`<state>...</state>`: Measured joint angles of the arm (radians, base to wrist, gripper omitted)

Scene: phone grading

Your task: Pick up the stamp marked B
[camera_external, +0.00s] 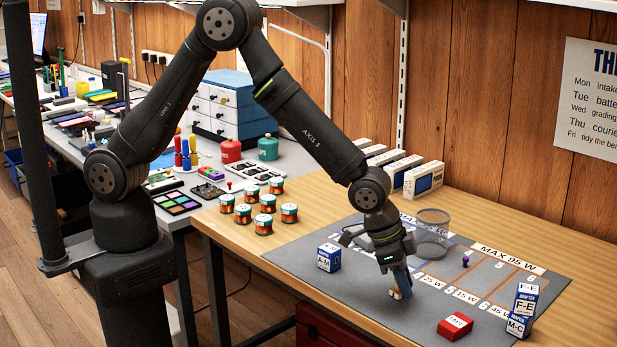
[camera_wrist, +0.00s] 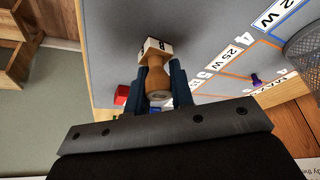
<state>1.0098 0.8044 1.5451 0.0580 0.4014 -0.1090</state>
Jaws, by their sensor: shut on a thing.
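The stamp marked B (camera_wrist: 157,68) shows in the wrist view, with a wooden handle and a pale block end bearing dark letters. My gripper (camera_wrist: 162,88) is shut on its handle, with one dark finger on each side. In the external view my gripper (camera_external: 400,284) points down over the front part of the grey mat (camera_external: 300,252). The pale end of the stamp (camera_external: 395,293) shows just below the fingers. I cannot tell whether it touches the mat.
A blue-white A-M box (camera_external: 328,257) stands left of my gripper. A red tape box (camera_external: 455,326) lies to the right. Stacked adapter boxes (camera_external: 525,300) stand at the right edge. A mesh cup (camera_external: 432,232) and a small purple piece (camera_external: 465,261) are behind. Several copper-coloured spools (camera_external: 265,203) stand left.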

